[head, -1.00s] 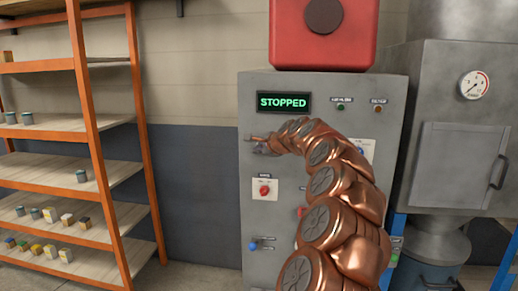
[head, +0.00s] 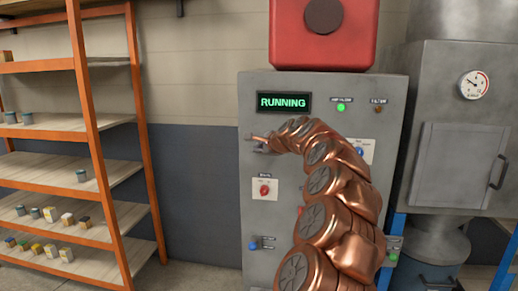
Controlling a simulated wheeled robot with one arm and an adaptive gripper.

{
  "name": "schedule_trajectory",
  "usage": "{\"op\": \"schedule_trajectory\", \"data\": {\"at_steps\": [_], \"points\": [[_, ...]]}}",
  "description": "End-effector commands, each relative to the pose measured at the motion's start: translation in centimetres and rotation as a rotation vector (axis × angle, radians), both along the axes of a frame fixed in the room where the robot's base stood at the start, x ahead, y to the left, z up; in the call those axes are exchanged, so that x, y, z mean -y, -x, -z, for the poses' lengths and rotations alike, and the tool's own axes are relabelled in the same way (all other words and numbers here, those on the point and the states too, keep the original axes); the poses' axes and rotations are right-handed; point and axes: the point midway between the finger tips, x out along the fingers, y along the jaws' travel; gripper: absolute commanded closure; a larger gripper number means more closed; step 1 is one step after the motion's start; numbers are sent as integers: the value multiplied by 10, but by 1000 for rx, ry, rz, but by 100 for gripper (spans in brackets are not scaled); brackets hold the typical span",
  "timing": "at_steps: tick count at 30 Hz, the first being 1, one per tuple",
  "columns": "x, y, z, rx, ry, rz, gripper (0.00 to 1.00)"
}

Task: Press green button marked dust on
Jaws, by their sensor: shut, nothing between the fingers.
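The grey control cabinet (head: 270,205) stands in front of me with a display (head: 284,103) reading RUNNING in green. A green lamp (head: 341,107) to the right of the display is lit. My gripper (head: 259,140) is shut and empty at the cabinet's upper left, just below the display. My copper arm covers much of the panel. I cannot make out a button marked dust on; the gripper or arm may hide it. Whether the fingertips touch the panel is too small to tell.
A red switch (head: 265,190) and a blue-knobbed lever (head: 253,246) sit lower on the cabinet. A blue knob (head: 359,152) is right of my arm. A grey machine with a gauge (head: 473,84) stands right; an orange shelf (head: 104,165) with tins stands left.

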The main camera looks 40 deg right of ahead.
Motion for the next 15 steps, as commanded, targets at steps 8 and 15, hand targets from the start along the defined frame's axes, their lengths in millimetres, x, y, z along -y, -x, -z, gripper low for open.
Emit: {"op": "schedule_trajectory", "data": {"at_steps": [8,15], "points": [[0,0,0,0,0,1,100],[-3,4,0,1,0,3,100]]}}
